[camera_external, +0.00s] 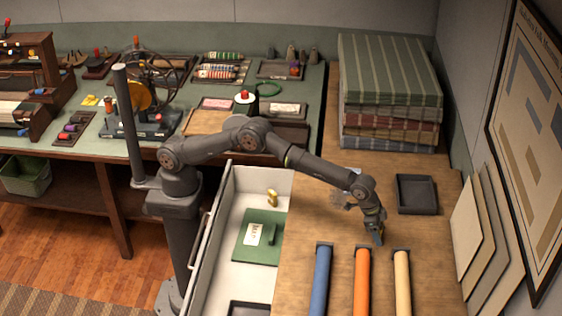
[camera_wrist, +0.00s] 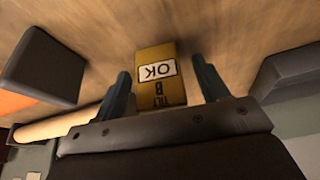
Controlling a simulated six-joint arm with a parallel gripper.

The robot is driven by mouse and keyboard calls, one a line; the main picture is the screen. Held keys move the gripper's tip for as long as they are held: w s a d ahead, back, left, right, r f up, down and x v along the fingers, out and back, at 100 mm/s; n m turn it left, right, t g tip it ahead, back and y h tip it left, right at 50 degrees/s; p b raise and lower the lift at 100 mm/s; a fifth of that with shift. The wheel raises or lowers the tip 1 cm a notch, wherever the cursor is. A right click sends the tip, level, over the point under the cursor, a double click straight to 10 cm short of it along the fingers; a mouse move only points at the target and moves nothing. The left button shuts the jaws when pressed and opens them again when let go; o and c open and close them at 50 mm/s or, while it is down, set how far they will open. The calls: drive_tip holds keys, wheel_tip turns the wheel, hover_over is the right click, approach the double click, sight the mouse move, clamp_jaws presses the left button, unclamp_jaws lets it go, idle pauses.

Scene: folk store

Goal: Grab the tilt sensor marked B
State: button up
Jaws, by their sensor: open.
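In the wrist view, the tilt sensor marked B (camera_wrist: 160,88) is a small yellow-brown block with a white "OK" label and dark "TILT B" lettering, seen upside down. It is on the wooden surface, between the two fingers of my gripper (camera_wrist: 160,70). The fingers are apart, with a visible gap on either side of the block. In the external view, my gripper (camera_external: 373,235) points down low over the wooden counter, behind the ends of the rolls. I cannot make out the sensor there.
Blue (camera_external: 320,282), orange (camera_external: 362,282) and cream rolls (camera_external: 402,282) lie in front of my gripper. A dark tray (camera_external: 416,193) lies behind it to the right. Folded striped cloths (camera_external: 390,90) are stacked at the back. An open drawer (camera_external: 218,245) is at left.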

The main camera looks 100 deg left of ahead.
drive_tip(key=c, duration=1.1)
